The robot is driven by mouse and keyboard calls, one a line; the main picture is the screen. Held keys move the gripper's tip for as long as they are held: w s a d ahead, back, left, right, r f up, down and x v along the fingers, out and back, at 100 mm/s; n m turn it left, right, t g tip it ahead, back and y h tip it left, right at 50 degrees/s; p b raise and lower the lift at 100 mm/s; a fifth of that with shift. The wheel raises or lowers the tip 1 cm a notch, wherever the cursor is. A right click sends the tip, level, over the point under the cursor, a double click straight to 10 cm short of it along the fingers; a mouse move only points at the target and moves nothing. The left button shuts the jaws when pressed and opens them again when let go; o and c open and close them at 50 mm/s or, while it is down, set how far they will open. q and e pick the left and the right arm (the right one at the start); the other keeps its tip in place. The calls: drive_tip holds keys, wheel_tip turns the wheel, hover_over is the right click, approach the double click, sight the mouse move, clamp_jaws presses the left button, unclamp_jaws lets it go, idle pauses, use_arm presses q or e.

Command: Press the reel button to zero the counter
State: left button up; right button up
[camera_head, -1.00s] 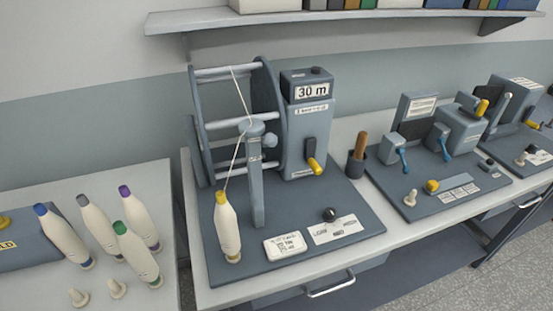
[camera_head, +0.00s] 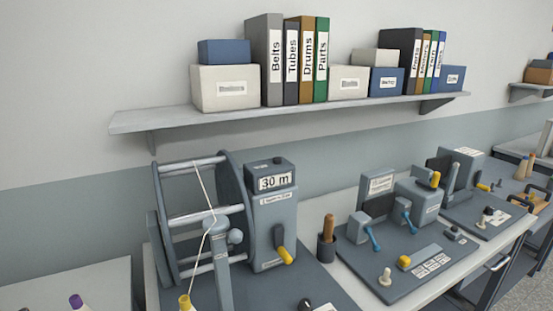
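The reel machine stands on the bench at lower left centre, with a large grey reel frame (camera_head: 196,222) and a counter box (camera_head: 272,220) beside it. The counter display (camera_head: 275,182) reads "30 m". A small dark button (camera_head: 277,159) sits on top of the box. A crank with a yellow handle (camera_head: 285,256) is on the box's front. A white thread (camera_head: 205,190) runs from the reel down past a grey post (camera_head: 220,265) to a yellow-topped bobbin (camera_head: 185,301), cut off by the lower edge. Neither of my grippers shows.
A wall shelf (camera_head: 300,113) with binders and boxes hangs above and behind the machine. A dark cup (camera_head: 326,247) with a brown handle stands right of the counter box. Another grey station (camera_head: 400,262) with blue levers is further right.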

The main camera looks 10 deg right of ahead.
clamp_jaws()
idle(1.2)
